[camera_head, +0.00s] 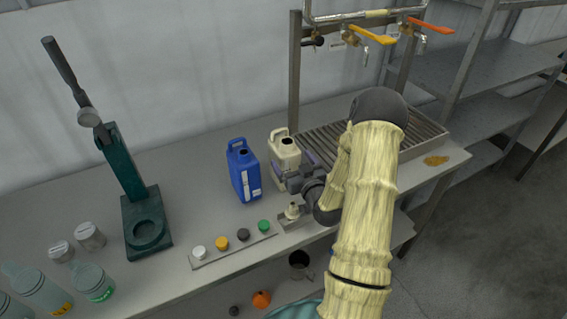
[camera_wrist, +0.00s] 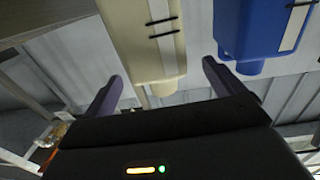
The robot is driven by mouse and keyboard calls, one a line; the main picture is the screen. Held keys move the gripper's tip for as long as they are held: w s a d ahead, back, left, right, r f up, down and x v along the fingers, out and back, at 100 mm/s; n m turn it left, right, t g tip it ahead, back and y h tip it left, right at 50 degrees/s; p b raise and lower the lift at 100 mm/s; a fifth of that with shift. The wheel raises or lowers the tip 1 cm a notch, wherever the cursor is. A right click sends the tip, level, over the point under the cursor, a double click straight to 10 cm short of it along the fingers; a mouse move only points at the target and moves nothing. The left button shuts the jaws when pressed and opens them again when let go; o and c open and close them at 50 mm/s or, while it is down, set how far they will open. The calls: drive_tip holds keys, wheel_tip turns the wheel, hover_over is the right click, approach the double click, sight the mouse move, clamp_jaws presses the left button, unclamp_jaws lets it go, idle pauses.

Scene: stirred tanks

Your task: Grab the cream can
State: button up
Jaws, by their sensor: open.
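The cream can (camera_head: 285,152) stands upright on the bench beside a blue can (camera_head: 243,170), to its right in the head view. In the wrist view the cream can (camera_wrist: 144,35) appears upside down, roughly ahead of the space between the two fingers. My gripper (camera_wrist: 160,85) is open and empty, its dark fingers apart. In the head view my gripper (camera_head: 297,172) is close in front of the cream can and partly covers its lower part. I cannot tell whether a finger touches it. The blue can (camera_wrist: 257,35) also shows to the right in the wrist view.
A slatted rack (camera_head: 408,140) with pipes and orange-handled valves (camera_head: 373,35) stands right of the cans. A strip with several coloured caps (camera_head: 232,243) lies in front. The bench between press and blue can is clear.

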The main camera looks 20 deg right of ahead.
sight(287, 151)
drive_tip(key=shift+w+d+r, duration=0.1)
drive_tip(key=shift+w+r, duration=0.15)
drive_tip(key=shift+w, duration=0.1)
drive_tip(key=w+p, duration=0.2)
drive_tip(key=w, duration=0.1)
drive_tip(key=shift+w+d, duration=0.1)
drive_tip(key=shift+w, duration=0.1)
drive_tip(key=shift+w+f, duration=0.1)
drive_tip(key=shift+w, duration=0.3)
drive_tip(key=c, duration=1.4)
drive_tip(key=shift+c, duration=0.2)
